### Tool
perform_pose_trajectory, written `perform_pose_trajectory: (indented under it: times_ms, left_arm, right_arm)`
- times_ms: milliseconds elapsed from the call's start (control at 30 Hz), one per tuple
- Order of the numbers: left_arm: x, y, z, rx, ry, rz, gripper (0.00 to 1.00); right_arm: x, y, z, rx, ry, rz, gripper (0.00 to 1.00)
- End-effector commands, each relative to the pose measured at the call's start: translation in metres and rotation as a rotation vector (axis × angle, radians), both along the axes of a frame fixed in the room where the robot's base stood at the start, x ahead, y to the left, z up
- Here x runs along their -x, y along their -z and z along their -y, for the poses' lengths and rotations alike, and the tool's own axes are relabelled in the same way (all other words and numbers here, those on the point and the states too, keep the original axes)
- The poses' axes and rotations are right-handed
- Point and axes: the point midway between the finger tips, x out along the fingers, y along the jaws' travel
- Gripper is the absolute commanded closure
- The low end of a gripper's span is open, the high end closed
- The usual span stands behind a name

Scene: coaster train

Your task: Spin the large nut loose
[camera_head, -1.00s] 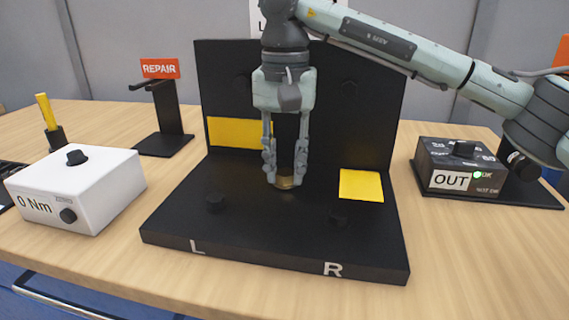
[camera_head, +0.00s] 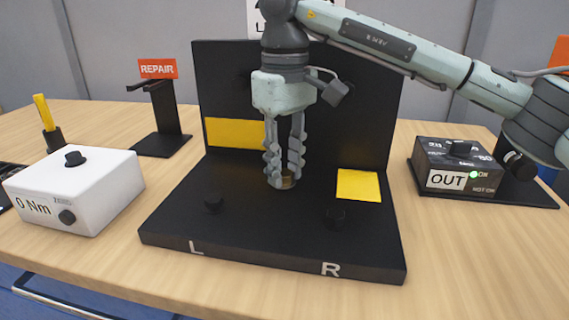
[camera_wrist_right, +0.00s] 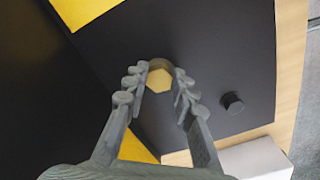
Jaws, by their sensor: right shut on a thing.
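The large nut (camera_head: 287,181) is brass-coloured and sits low on the black fixture base (camera_head: 270,235), in its middle. In the right wrist view the nut (camera_wrist_right: 160,79) shows a hexagonal outline between the fingertips. My right gripper (camera_head: 284,178) points straight down from above, with its two fingers shut on the nut, one on each side. The fingers hide part of the nut, and its thread cannot be seen. My left gripper is not in view.
The black back panel (camera_head: 345,115) stands right behind the gripper. A white "0 Nm" box (camera_head: 95,180) is left; an "OUT" box (camera_head: 460,160) with a green light is right.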

Motion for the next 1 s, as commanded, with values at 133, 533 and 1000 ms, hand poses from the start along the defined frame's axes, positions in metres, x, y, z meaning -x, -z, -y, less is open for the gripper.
perform_pose_trajectory:
  times_ms: [133, 533, 1000]
  left_arm:
    - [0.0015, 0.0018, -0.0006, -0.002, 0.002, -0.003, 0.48]
    - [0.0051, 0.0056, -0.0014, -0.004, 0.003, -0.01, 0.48]
    - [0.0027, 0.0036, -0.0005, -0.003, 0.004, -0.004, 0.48]
  right_arm:
    - [0.0009, 0.0027, 0.0001, 0.002, -0.069, -0.005, 1.0]
    - [0.001, 0.0033, 0.0004, 0.003, -0.132, -0.007, 1.0]
    - [0.0007, 0.0026, 0.0004, 0.002, -0.13, -0.005, 0.53]
